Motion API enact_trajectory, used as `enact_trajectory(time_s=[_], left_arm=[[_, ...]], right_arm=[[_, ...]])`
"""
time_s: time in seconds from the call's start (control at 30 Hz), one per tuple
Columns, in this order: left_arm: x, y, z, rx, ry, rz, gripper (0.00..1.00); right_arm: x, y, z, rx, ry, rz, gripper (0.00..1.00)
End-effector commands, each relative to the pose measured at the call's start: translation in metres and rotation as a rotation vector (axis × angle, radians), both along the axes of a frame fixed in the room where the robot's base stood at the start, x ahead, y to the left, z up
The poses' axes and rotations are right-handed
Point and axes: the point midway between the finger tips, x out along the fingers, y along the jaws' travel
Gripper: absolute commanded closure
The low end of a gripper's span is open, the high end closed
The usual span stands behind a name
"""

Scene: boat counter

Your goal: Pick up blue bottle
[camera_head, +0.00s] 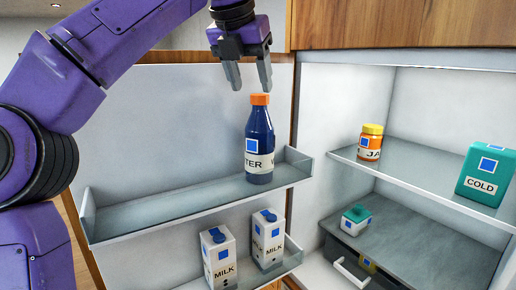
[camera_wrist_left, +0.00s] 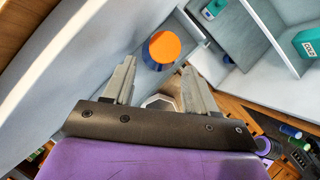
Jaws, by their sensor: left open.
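The blue bottle (camera_head: 260,138) has an orange cap and a white label with the letters "TER" showing. It stands upright on the upper door shelf (camera_head: 150,214) of an open fridge, near the shelf's right end. My left gripper (camera_head: 249,86) is open and points down just above the bottle's cap, apart from it. In the left wrist view the bottle's orange cap (camera_wrist_left: 162,47) shows beyond the fingertips (camera_wrist_left: 158,66), roughly between them, with little of the blue body visible. My right gripper is in neither view.
Two milk cartons (camera_head: 219,257) (camera_head: 268,239) stand on the lower door shelf. Inside the fridge, an orange jar (camera_head: 370,143) and a teal "COLD" box (camera_head: 486,174) stand on the upper shelf. A small teal-topped container (camera_head: 356,219) sits below. The upper door shelf is bare left of the bottle.

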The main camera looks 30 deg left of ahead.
Motion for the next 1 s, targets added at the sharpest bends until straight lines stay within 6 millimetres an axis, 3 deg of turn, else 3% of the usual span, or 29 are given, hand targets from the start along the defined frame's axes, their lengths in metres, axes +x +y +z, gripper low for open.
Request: enact_trajectory(time_s=[0.3,0.53,0.7,1.0], left_arm=[[0.029,0.006,-0.039,-0.001,0.004,-0.001,0.43],[0.03,0.006,-0.041,0.0,0.002,0.0,0.43],[0.03,0.006,-0.041,0.0,0.003,-0.001,0.98],[0.03,0.006,-0.041,0.001,0.001,0.0,1.0]], right_arm=[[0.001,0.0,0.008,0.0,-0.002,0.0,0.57],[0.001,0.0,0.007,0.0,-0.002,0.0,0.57],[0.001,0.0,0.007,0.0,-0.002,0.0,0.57],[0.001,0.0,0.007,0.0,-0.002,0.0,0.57]])
